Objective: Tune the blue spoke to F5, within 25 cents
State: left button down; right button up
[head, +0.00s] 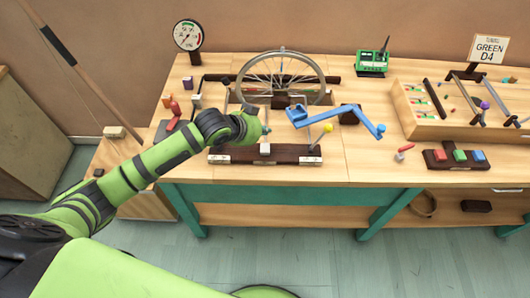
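A spoked wheel (283,54) stands upright at the back middle of the bench. Its spokes are thin, and I cannot tell which one is blue. A green tuner-like box (372,63) with a small screen stands to the right of the wheel. A round dial gauge (187,36) stands at the back left. My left gripper (257,126) is in front of the wheel, over the dark-based stand. Its fingers are too small and hidden by the arm to show what they hold. My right gripper is out of view.
A blue jointed bar (345,112) spans the middle right of the gripper, near a yellow ball (328,128). A sign (488,48) reads "GREEN D4" behind a wooden tray (440,130). A block with coloured buttons (436,161) sits at the right front.

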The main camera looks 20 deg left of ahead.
aim_at(267, 145)
pick_arm(q)
notch_tip(267, 145, down, 3)
jog(key=shift+b, duration=1.15)
jog(key=shift+f, duration=0.95)
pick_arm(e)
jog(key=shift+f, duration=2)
pick_arm(q)
jog(key=shift+f, duration=0.1)
jog(key=shift+f, duration=0.3)
jog(key=shift+f+b, duration=0.35)
jog(key=shift+f, duration=0.25)
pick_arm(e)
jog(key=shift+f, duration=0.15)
pick_arm(q)
jog(key=shift+r, duration=0.1)
jog(key=shift+r+p, duration=0.9)
jog(key=shift+p, duration=0.3)
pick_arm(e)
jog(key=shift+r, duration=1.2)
